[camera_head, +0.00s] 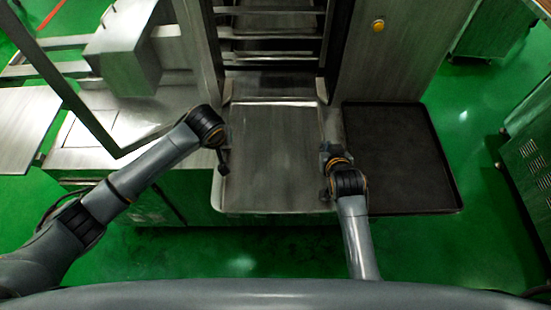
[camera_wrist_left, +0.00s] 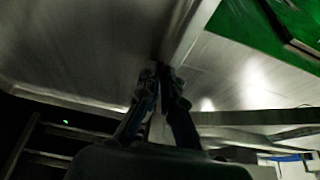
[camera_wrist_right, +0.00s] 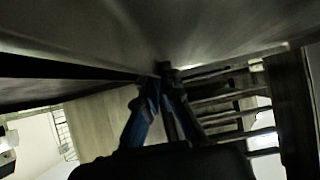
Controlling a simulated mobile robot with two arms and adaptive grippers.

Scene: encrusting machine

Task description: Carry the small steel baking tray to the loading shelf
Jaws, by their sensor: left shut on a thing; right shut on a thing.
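The small steel baking tray (camera_head: 275,160) is in the middle of the head view, in front of a rack with several rungs. My left gripper (camera_head: 223,168) is shut on its left edge, and my right gripper (camera_head: 326,180) is shut on its right edge. In the left wrist view the fingers (camera_wrist_left: 162,80) close on the rim of the tray (camera_wrist_left: 85,50). In the right wrist view the fingers (camera_wrist_right: 160,82) also close at the edge of the tray (camera_wrist_right: 110,30). I cannot tell which surface is the loading shelf.
A dark, wide tray (camera_head: 400,155) lies right of the steel tray, close to my right gripper. The rack (camera_head: 270,40) stands behind, between steel panels, the right one (camera_head: 395,55) with a yellow button. Steel machine surfaces (camera_head: 95,130) fill the left. Green floor shows at the right.

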